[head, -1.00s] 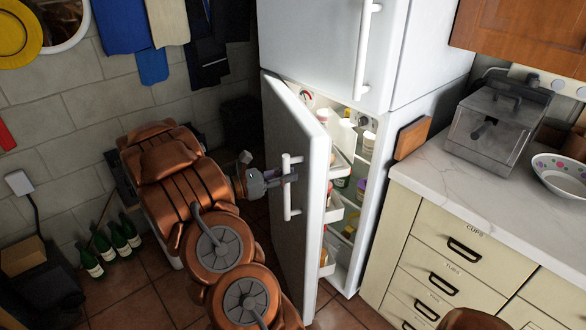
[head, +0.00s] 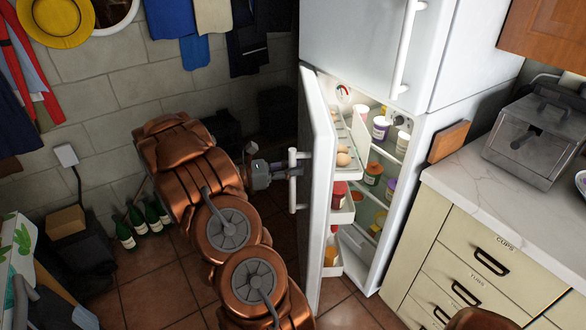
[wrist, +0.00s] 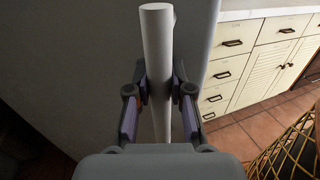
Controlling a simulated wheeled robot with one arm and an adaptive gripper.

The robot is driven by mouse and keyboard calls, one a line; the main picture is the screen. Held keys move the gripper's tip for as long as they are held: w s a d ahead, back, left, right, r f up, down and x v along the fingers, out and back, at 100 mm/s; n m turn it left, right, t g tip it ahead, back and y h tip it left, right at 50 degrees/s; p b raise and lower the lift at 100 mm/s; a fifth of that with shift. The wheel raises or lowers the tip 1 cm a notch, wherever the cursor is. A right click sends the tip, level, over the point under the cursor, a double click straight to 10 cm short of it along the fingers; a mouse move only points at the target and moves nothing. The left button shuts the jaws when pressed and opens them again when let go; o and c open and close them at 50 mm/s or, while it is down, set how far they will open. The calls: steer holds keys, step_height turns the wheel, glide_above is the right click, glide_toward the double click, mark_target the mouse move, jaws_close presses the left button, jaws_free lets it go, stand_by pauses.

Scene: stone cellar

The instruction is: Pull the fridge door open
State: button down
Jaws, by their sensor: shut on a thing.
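The white fridge (head: 419,150) has its lower door (head: 318,190) standing well open, swung toward the left. Jars, eggs and bottles show on the inner shelves and door racks (head: 343,214). My gripper (head: 296,171) is shut on the white vertical door handle (head: 292,194) on the door's outer face. In the wrist view the handle (wrist: 157,40) stands upright between the two fingers, and my gripper (wrist: 159,92) presses on it from both sides. The upper fridge door, with its own handle (head: 406,50), is closed.
A counter (head: 500,200) with drawers and a metal appliance (head: 540,135) stands right of the fridge. Green bottles (head: 140,223) stand by the stone wall at left. A box (head: 66,222) is near them. Tiled floor (head: 150,290) is open in front.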

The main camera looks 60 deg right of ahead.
steer(key=c, duration=1)
jaws_free()
steer(key=v, duration=1.2)
